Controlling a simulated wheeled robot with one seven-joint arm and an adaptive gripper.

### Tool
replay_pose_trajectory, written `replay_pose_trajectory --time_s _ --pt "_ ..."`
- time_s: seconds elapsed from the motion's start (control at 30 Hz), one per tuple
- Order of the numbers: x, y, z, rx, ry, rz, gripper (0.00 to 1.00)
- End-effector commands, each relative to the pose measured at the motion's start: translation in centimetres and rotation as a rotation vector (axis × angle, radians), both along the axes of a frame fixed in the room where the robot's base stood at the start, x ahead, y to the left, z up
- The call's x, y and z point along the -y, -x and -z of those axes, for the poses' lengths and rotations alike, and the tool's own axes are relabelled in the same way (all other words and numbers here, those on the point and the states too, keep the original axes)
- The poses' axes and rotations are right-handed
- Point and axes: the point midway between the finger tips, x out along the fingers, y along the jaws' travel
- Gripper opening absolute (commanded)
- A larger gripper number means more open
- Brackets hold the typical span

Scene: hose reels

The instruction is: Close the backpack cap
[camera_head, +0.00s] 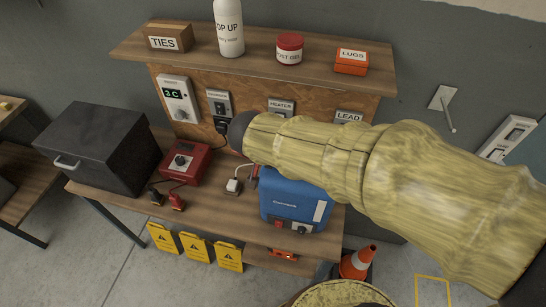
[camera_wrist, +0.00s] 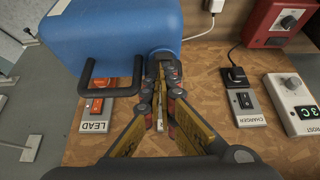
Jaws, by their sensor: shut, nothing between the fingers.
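The backpack is a blue box-shaped unit (camera_head: 292,203) on the bench, with dark controls on its lower front; my arm hides its top in the head view. In the wrist view the blue body (camera_wrist: 108,42) fills the upper left, with a black loop handle (camera_wrist: 112,75). A dark round part, apparently the cap (camera_wrist: 164,56), sits at its edge by my fingertips. My gripper (camera_wrist: 161,76) is shut and empty, its tips at or very near that part. I cannot tell whether they touch, or how the cap stands, as the fingers cover it.
A wall panel with heater, charger (camera_wrist: 244,103) and lead (camera_wrist: 95,120) switches is close to my gripper. A shelf (camera_head: 350,78) with a bottle, jar and boxes overhangs the bench. A red box (camera_head: 186,164) and black case (camera_head: 98,150) stand left.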

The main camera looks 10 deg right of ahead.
Motion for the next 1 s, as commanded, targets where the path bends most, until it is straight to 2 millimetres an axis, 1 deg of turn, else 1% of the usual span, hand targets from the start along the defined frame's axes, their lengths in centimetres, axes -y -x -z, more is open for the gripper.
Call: replay_pose_trajectory --time_s 0.03,0.43,1.0 --pt "-0.2 0.2 1.0 0.018 0.005 -0.004 0.0" --pt "-0.5 1.1 1.9 0.147 0.053 -0.003 0.0" --pt "-0.6 1.7 2.4 0.142 0.052 0.0 0.0"
